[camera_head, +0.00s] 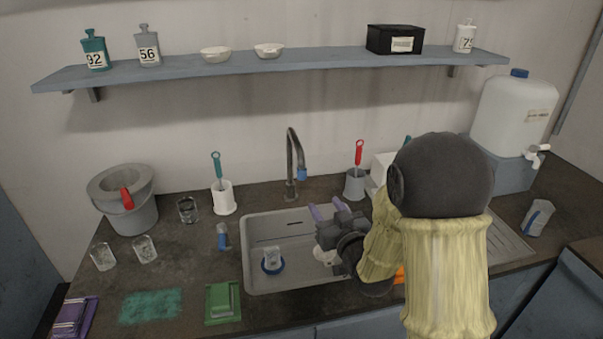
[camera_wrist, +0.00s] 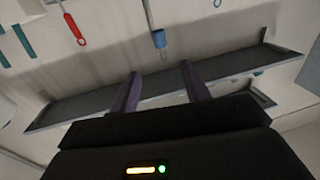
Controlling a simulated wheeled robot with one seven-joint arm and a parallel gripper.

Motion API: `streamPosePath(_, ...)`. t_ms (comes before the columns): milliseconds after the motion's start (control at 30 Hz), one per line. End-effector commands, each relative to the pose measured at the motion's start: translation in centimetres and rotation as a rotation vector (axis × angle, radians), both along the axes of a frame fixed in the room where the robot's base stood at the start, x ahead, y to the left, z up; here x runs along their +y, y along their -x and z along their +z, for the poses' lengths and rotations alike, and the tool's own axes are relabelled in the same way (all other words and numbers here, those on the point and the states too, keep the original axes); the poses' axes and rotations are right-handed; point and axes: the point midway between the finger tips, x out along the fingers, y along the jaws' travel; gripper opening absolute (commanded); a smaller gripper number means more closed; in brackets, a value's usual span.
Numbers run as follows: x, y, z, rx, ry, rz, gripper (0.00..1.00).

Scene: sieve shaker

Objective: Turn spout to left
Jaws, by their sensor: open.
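The grey metal spout (camera_head: 290,160) rises behind the sink and arches forward. Its blue tip (camera_head: 302,174) hangs slightly right of its upright pipe, near the basin's back edge. In the wrist view the blue tip (camera_wrist: 159,40) shows beyond my fingers, roughly centred between them. My gripper (camera_head: 326,211) is over the right part of the sink, in front of and to the right of the spout. Its two purple fingers are apart and empty; they also show in the wrist view (camera_wrist: 160,74). They do not appear to touch the spout.
The sink basin (camera_head: 255,285) holds a glass (camera_head: 272,257) on its left side. A white holder (camera_head: 224,200) with a teal brush stands left of the spout, and a grey holder (camera_head: 354,187) with a red brush stands right. A wall shelf (camera_head: 180,76) runs above.

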Motion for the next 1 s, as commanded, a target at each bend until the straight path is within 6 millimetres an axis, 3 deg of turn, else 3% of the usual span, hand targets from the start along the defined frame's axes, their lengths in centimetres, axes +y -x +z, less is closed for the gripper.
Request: streamPosePath(1000,6.5,-13.7,0.1,0.0,0.0,0.001,0.47)
